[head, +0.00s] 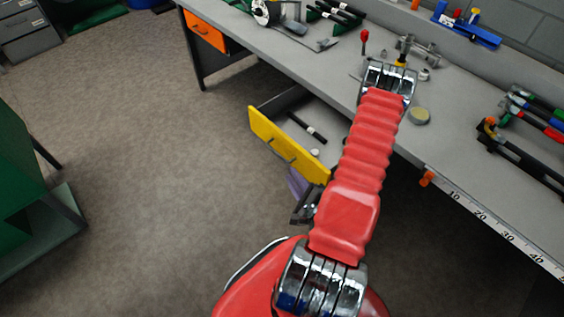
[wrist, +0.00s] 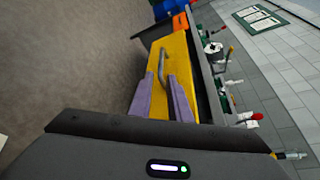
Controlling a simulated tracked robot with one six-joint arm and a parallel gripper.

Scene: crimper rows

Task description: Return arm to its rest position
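My red arm reaches up over the bench edge and folds back at its chrome elbow in the head view. My gripper (wrist: 160,77) has two purple fingers, which stand apart with nothing held between them in the wrist view. The head view shows a bit of purple finger (head: 296,184) below the yellow drawer front; my arm hides most of the gripper. The yellow drawer (head: 284,146) stands pulled out under the bench. Its metal handle (wrist: 163,65) shows just beyond the fingertips in the wrist view; I cannot tell the exact gap.
The grey bench (head: 446,150) runs along the right, with tools, a round tin (head: 418,115) and a ruler strip (head: 488,217) on it. An orange drawer (head: 205,32) is further left. A green cabinet (head: 22,185) stands at the left. The floor between is clear.

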